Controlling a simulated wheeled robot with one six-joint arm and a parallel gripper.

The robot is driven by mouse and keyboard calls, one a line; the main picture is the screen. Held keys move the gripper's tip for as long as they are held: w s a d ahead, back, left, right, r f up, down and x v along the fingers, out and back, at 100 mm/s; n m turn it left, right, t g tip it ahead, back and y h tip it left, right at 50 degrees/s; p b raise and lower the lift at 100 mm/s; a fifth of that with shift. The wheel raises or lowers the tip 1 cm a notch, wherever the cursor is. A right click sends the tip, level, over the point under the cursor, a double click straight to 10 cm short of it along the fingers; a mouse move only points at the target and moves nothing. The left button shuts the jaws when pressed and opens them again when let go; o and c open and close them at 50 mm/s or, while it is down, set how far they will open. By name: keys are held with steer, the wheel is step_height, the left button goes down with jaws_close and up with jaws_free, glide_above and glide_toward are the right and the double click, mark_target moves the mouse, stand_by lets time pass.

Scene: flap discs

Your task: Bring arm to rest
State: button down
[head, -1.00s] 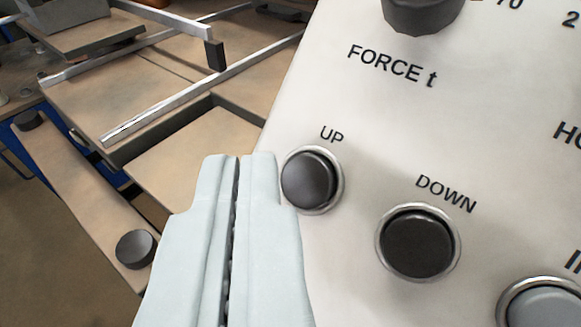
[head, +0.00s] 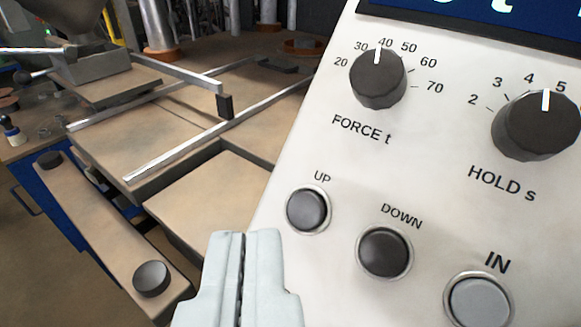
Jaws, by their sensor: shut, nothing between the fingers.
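My gripper (head: 245,238) is at the bottom middle of the head view, its two pale fingers pressed together with nothing between them. The fingertips are just left of and below the black UP button (head: 307,209) on a white control panel (head: 310,258). I see no contact between the fingers and the button. The gripper overlaps the panel's left edge in the picture.
The panel also has a DOWN button (head: 385,251), a grey IN button (head: 479,301), a FORCE knob (head: 378,80) and a HOLD knob (head: 536,126). To the left is a brown bench (head: 165,150) with metal rails. A front beam (head: 97,215) carries black knobs.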

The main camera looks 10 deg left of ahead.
steer(key=s+d+m+h, duration=0.1)
steer(key=s+d, duration=0.8)
steer(key=s, duration=0.1)
steer(key=s+d+f+m+t+h, duration=0.1)
steer(key=s+d+f, duration=0.3)
steer(key=s, duration=0.5)
steer(key=s+d+f+m+t+h, duration=0.1)
steer(key=s+d+f, duration=0.3)
steer(key=s, duration=0.6)
steer(key=s+d+f+m+h, duration=0.1)
steer(key=s+d+f, duration=0.3)
steer(key=s, duration=0.6)
steer(key=d+h, duration=0.1)
steer(key=d, duration=0.1)
steer(key=shift+d+t+h, duration=0.3)
steer(key=shift+d+t, duration=0.05)
steer(key=shift+t, duration=0.05)
steer(key=shift+w, duration=0.15)
